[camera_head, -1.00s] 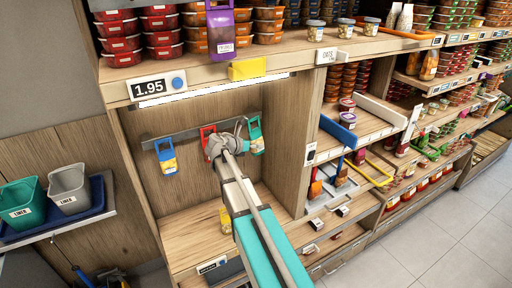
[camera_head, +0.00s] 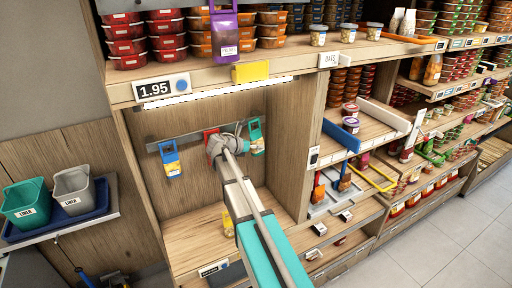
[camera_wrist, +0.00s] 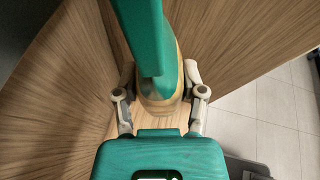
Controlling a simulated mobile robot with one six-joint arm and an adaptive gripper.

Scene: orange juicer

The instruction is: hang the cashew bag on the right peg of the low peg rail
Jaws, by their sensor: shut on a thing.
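The low peg rail (camera_head: 190,138) runs across the back of the lower bay. A teal-topped bag with pale yellow contents (camera_head: 257,137), apparently the cashew bag, is at the rail's right end. My gripper (camera_head: 234,137) is beside it, in front of the rail. In the wrist view my gripper (camera_wrist: 161,92) is shut on the teal bag (camera_wrist: 150,40), with a finger on each side of its lower part. The right peg is hidden, so I cannot tell whether the bag's hole is around it.
A blue bag (camera_head: 170,160) hangs at the rail's left, and a red bag (camera_head: 211,135) is partly behind my gripper. A small yellow item (camera_head: 228,222) is on the bay floor. A purple bag (camera_head: 224,35) hangs above. The bay's right wall (camera_head: 290,130) stands close by.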

